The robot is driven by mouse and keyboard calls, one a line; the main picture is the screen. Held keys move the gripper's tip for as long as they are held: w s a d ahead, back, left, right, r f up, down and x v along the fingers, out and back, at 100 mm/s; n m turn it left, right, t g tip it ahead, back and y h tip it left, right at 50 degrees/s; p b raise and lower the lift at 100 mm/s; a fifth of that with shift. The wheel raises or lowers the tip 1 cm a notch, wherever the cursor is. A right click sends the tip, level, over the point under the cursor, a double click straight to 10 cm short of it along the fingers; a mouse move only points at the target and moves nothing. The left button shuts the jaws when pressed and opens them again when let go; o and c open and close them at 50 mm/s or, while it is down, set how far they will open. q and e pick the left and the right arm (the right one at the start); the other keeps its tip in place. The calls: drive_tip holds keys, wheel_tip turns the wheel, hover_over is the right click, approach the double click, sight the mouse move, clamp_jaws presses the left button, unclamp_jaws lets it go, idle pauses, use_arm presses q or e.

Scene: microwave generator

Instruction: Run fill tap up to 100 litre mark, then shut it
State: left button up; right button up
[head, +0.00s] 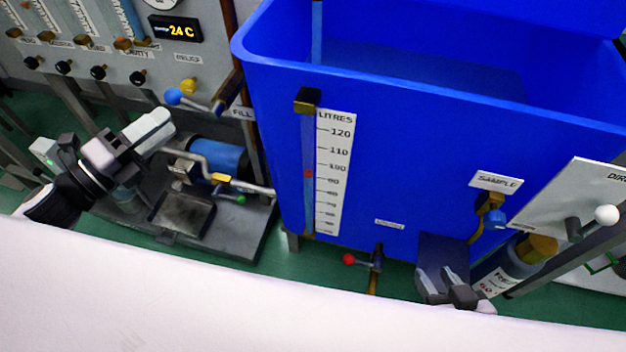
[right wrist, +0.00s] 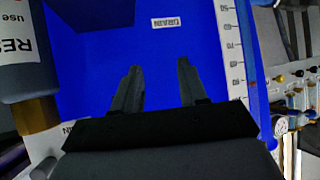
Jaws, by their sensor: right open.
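The fill tap (head: 195,101) has a blue ball on its lever, beside the FILL label (head: 242,113) at the tank's left edge. The blue tank (head: 400,150) carries a white litre scale (head: 334,185). The red marker (head: 308,174) in its gauge tube appears between the 90 and 100 marks. My left gripper (head: 160,127) is below and left of the tap lever, apart from it. Its jaw opening cannot be made out. My right gripper (head: 455,288) is low in front of the tank; the right wrist view shows it open and empty (right wrist: 159,80).
A red-knobbed valve (head: 349,259) sits under the tank. A sample tap (head: 494,217) and a white-knobbed lever (head: 606,215) are at the right. A pump with bent pipe (head: 215,160) stands below the fill tap. A yellow knob (head: 188,86) is close to the tap lever.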

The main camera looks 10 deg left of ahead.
sight(191, 104)
idle(0.3)
use_arm(q)
drive_tip(key=p, duration=0.2)
drive_tip(key=r+n+t+y+p, duration=0.1)
drive_tip(key=p, duration=0.2)
drive_tip(key=shift+w+a+r, duration=0.1)
drive_tip(key=shift+w+a, duration=0.2)
drive_tip(key=shift+a, duration=0.1)
drive_tip(key=p, duration=0.1)
drive_tip(key=n+t+y+p, duration=0.1)
drive_tip(key=p, duration=0.1)
drive_tip(key=shift+w+d, duration=0.2)
drive_tip(key=shift+d, duration=0.1)
drive_tip(key=shift+w+d+f+y+p, duration=0.15)
drive_tip(key=shift+d+f+y+p, duration=0.35)
drive_tip(key=shift+p, duration=0.6)
drive_tip(key=shift+w+d+n, duration=0.1)
drive_tip(key=shift+d+n, duration=0.2)
drive_tip(key=x, duration=0.7)
use_arm(e)
wheel_tip(191, 104, up, 7)
drive_tip(key=s+d, duration=0.1)
drive_tip(key=d, duration=0.1)
drive_tip(key=shift+f+m+g+h, duration=0.15)
drive_tip(key=shift+m+g+h, duration=0.15)
drive_tip(key=shift+g+h, duration=0.1)
use_arm(q)
drive_tip(key=shift+c, duration=0.3)
